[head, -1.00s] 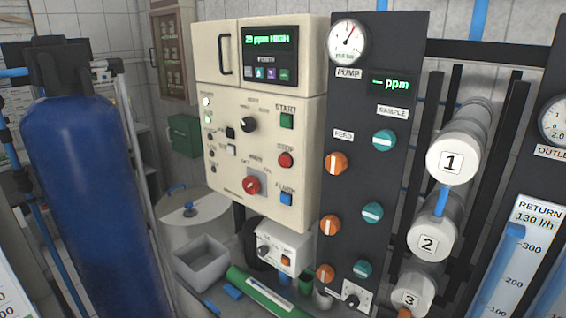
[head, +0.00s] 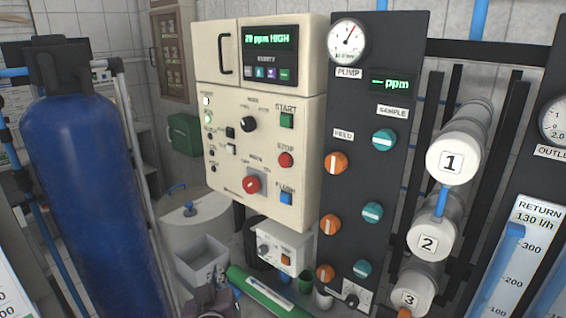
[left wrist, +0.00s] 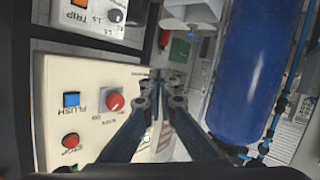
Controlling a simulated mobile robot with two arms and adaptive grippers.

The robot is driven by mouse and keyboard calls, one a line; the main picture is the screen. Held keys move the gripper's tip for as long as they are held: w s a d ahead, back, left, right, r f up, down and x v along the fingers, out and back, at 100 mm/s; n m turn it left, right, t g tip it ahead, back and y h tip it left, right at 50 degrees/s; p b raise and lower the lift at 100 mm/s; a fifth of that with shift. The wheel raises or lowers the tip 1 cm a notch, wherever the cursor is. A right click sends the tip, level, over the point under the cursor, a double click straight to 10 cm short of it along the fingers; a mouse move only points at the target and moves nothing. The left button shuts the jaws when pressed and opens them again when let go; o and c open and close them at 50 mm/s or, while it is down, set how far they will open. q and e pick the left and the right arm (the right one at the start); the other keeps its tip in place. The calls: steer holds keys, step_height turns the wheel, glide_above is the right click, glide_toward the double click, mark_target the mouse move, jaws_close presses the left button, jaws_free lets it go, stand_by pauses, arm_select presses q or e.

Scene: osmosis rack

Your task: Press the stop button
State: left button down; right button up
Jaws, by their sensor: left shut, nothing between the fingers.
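The red stop button (head: 285,160) is on the right side of the cream control panel (head: 235,170), under the STOP label and between the green start button (head: 287,121) and the blue flush button (head: 286,198). In the left wrist view the panel is turned over, with the stop button (left wrist: 71,141) at lower left. My left gripper (left wrist: 163,82) is shut and empty, in front of the panel and apart from the stop button. My right gripper is not in view.
A red rotary knob (head: 251,184) sits left of the flush button. A dark panel (head: 385,235) with orange and teal valve knobs stands right of the control panel. A blue tank (head: 85,190) stands at left. A grey bin (head: 203,258) and green tube (head: 258,292) are below.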

mark_target(285, 161)
arm_select(q)
steer(key=w+d+r+t, duration=0.3)
steer(key=r, duration=0.7)
steer(key=w+d+r+n+t, duration=0.1)
steer(key=w+d+r+t, duration=0.3)
steer(key=r, duration=0.6)
steer(key=shift+w+r+n, duration=0.15)
steer(key=shift+r+n, duration=0.15)
steer(key=shift+d, duration=0.1)
steer(key=w+d+b, duration=0.3)
steer(key=w+d, duration=0.1)
steer(key=w, duration=0.3)
steer(key=shift+w+d, duration=0.15)
steer(key=shift+d, duration=0.25)
steer(key=shift+f, duration=0.1)
